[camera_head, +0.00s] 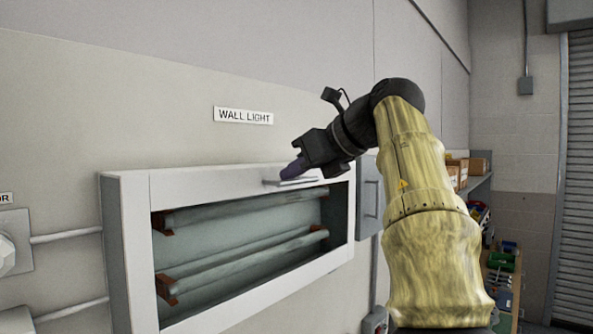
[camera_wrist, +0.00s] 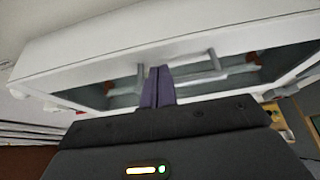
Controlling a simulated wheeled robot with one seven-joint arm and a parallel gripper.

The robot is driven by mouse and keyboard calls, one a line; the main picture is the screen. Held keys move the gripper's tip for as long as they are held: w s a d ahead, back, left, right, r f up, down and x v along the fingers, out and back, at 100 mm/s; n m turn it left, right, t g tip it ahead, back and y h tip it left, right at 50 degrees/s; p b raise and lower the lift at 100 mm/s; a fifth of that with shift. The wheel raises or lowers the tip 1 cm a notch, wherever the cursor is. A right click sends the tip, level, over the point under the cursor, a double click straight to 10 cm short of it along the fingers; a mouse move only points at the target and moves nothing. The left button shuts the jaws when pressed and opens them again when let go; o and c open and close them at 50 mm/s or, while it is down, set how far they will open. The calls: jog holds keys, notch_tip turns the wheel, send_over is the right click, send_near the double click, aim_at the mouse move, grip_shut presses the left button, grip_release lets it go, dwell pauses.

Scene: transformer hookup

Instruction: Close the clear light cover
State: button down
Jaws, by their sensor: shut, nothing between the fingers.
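The wall light is a white-framed box (camera_head: 135,250) on the wall, with fluorescent tubes (camera_head: 235,212) inside. A pale bar handle (camera_head: 300,182) sits at its upper edge. The clear pane of the cover is hard to make out, so I cannot tell how far open it stands. My gripper (camera_head: 291,169) is shut and empty, with its purple fingertips at the handle. In the wrist view the fingertips (camera_wrist: 158,72) point at the box, between the handle's two posts (camera_wrist: 213,60). I cannot tell if they touch it.
A "WALL LIGHT" label (camera_head: 243,115) is above the box. A grey electrical box (camera_head: 370,195) is close on its right, and a round white fixture with conduits (camera_head: 12,250) is on its left. Shelves with cartons (camera_head: 478,165) stand farther right.

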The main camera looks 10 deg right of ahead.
jog(key=shift+s+d+f+b, duration=0.4)
jog(key=shift+s+f+b, duration=0.05)
jog(key=shift+s, duration=0.2)
jog(key=shift+s+d+f+b, duration=0.4)
jog(key=shift+s+b, duration=0.05)
jog(key=shift+s, duration=0.15)
notch_tip(320, 180, up, 10)
jog(key=w+p, duration=0.1)
jog(key=p, duration=0.7)
jog(key=shift+a+r+p, duration=0.25)
jog(key=shift+a+p, duration=0.15)
jog(key=shift+w, duration=0.15)
